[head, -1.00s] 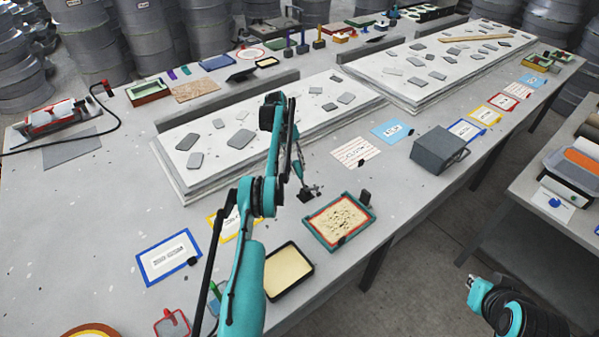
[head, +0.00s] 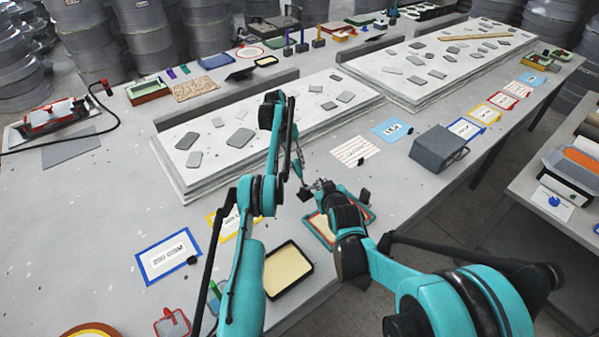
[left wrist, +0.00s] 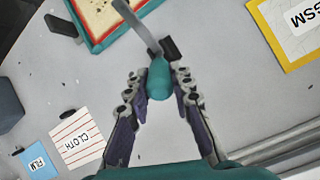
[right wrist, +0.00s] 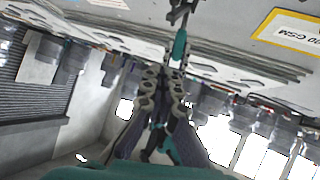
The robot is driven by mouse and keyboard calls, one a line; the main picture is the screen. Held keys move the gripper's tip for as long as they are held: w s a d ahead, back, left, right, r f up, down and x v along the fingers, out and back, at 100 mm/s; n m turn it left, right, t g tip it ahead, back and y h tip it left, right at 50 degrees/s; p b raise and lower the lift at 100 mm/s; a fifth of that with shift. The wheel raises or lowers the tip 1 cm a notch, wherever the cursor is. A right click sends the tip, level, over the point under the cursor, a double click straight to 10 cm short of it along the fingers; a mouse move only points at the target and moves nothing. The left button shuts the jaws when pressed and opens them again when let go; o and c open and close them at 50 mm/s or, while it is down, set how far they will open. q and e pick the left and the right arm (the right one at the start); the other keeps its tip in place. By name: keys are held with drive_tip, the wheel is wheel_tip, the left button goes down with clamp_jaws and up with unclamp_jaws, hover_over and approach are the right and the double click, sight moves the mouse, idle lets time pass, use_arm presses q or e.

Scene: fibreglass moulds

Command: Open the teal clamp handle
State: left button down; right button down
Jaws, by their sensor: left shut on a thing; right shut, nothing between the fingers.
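The teal clamp handle (left wrist: 159,80) sits between the fingertips of my left gripper (left wrist: 162,82), which is shut on it. A grey metal bar (left wrist: 138,25) and a dark block show beyond the handle. In the right wrist view, which is upside down, the handle (right wrist: 180,47) stands just past the tips of my shut, empty right gripper (right wrist: 162,72). I cannot tell whether those tips touch it. In the head view the clamp (head: 306,194) stands on the table, small and partly hidden beside my right wrist.
A teal-framed tray (head: 318,228) lies by the clamp, mostly under my right arm. A black tray (head: 288,270) is in front. A grey box (head: 438,148) stands to the right. White slabs (head: 200,150) lie behind. Cloth (head: 355,151) and film cards lie nearby.

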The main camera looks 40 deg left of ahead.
use_arm(q)
drive_tip(key=shift+f, duration=0.1)
use_arm(e)
approach(298, 169)
drive_tip(key=shift+n+y, duration=0.3)
drive_tip(key=shift+n, duration=0.1)
drive_tip(key=x, duration=0.7)
drive_tip(key=shift+d+f, duration=0.1)
drive_tip(key=shift+d, duration=0.15)
